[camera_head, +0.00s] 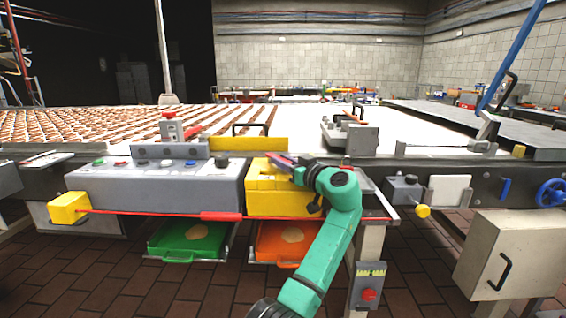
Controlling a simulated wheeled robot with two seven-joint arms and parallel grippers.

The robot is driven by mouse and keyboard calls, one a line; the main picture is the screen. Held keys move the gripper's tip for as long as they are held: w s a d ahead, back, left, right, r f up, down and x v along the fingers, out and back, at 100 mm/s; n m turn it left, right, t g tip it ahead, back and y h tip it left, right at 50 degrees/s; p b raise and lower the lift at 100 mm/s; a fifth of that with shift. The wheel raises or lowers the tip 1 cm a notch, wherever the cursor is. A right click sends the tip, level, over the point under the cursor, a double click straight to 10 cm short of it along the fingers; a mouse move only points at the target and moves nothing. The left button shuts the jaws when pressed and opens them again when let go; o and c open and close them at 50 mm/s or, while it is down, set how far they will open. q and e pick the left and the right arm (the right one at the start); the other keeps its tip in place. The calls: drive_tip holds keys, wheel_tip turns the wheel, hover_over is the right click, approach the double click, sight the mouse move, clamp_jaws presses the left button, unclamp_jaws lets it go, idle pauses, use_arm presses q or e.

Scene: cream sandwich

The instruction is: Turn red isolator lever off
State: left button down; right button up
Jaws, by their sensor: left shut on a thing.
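A yellow box (262,199) stands at the front of the line, at the right end of the grey control panel. My teal left arm reaches up from the bottom of the camera_head view. My left gripper (287,163) is at the top right of the yellow box and is shut on a small reddish part there, which appears to be the red isolator lever (279,159). The gripper hides most of this part, so its exact angle cannot be told. My right gripper is not in view.
The grey control panel (150,192) with several buttons lies left of the yellow box. A green tray (176,254) and an orange tray (271,259) are below. A post with a red button (369,295) stands right of my arm. A conveyor with biscuits (70,124) runs behind.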

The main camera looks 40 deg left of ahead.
use_arm(q)
drive_tip(key=c, duration=0.7)
unclamp_jaws()
drive_tip(key=b+v, duration=0.1)
drive_tip(key=v, duration=1.3)
drive_tip(key=shift+d, duration=0.25)
